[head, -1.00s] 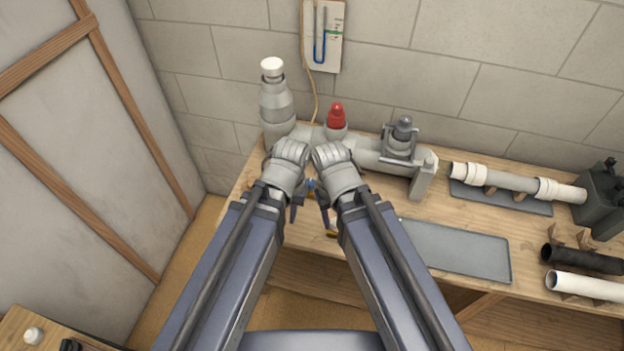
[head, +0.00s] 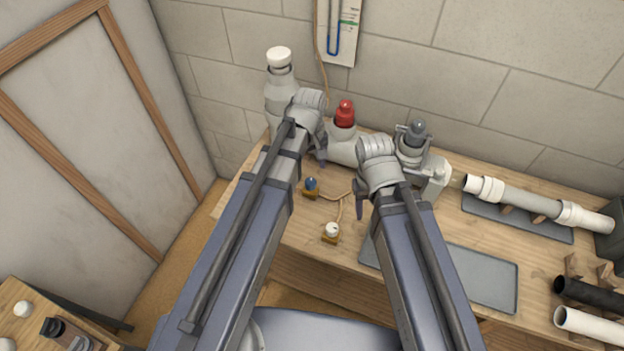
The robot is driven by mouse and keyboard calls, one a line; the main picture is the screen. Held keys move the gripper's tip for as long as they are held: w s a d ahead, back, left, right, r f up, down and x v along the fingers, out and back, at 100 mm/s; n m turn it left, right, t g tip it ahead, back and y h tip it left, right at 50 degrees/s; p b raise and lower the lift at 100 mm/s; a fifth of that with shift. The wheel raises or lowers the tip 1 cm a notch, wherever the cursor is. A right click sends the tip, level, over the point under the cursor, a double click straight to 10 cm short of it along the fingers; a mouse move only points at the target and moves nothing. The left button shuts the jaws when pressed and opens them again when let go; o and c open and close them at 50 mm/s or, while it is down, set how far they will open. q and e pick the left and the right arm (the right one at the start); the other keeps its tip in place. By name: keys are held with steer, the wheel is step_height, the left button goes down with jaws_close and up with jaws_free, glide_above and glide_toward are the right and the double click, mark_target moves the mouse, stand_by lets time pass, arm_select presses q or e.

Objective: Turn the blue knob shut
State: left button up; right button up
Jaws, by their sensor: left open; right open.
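The blue knob (head: 311,183) sits on a small brass valve on the wooden bench, with a thin line running from it to the right. My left gripper (head: 313,155) is open, above and behind the knob in the picture and apart from it. One of its fingers shows; the rest is hidden behind my arm. My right gripper (head: 364,205) is open, to the right of the knob and clear of it. Part of its jaw is hidden by the arm. The knob's exact turn angle is too small to tell.
A white knob (head: 332,230) on a similar brass valve is near the bench's front edge. A grey pipe assembly with a red cap (head: 345,113) stands at the back. A grey tray (head: 480,275) lies to the right, with pipes (head: 540,207) beyond.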

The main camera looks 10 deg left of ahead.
mark_target(310, 181)
arm_select(q)
step_height(310, 181, down, 7)
steer(key=b, duration=0.6)
steer(key=shift+r, duration=0.15)
arm_select(e)
step_height(310, 181, down, 7)
steer(key=shift+r, duration=0.1)
arm_select(q)
steer(key=shift+c, duration=0.3)
arm_select(e)
steer(key=shift+r, duration=0.1)
arm_select(q)
jaws_close()
